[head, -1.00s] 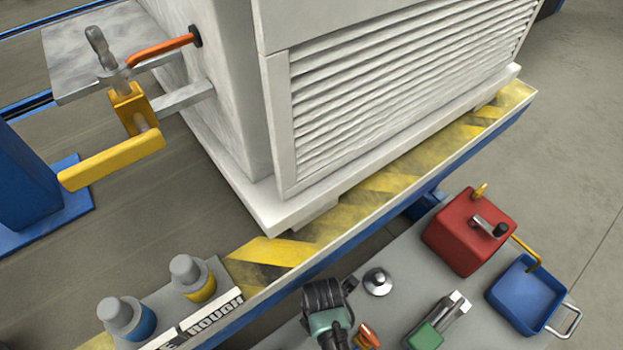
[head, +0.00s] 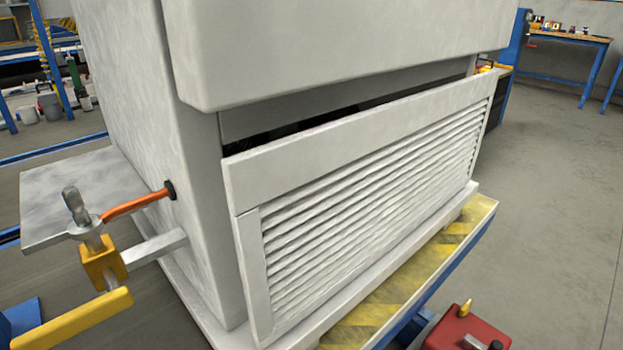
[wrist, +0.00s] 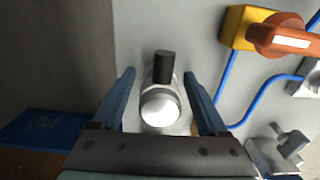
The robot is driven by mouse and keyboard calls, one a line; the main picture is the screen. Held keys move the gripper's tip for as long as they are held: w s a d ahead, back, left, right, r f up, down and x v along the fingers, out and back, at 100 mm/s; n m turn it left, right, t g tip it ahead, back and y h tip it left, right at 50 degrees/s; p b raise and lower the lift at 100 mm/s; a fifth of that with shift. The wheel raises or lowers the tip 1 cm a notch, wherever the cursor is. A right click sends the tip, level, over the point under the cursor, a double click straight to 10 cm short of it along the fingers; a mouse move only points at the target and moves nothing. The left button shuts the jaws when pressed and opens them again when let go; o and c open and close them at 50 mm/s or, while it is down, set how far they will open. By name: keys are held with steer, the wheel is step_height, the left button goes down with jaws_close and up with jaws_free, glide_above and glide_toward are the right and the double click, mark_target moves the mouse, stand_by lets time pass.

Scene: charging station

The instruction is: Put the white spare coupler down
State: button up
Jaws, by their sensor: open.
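In the wrist view, a short white-ended fitting with a black stub (wrist: 163,105), which looks like the white spare coupler, lies between the fingers of my gripper (wrist: 159,78). The fingers are spread apart, one on each side of it, with a visible gap on both sides. Grey surface shows behind it. Whether the fitting rests fully on that surface cannot be told from this angle. Neither the coupler nor my gripper shows in the head view.
In the wrist view, a yellow box with an orange handle (wrist: 283,36) and a blue cable (wrist: 258,108) are at right. The head view shows a large white louvred cabinet (head: 370,190), a striped ledge (head: 400,290), a yellow-handled clamp (head: 75,318) and a red box (head: 465,330).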

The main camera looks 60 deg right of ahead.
step_height(320, 180, up, 12)
steer(key=p, duration=0.7)
steer(key=shift+r, duration=0.15)
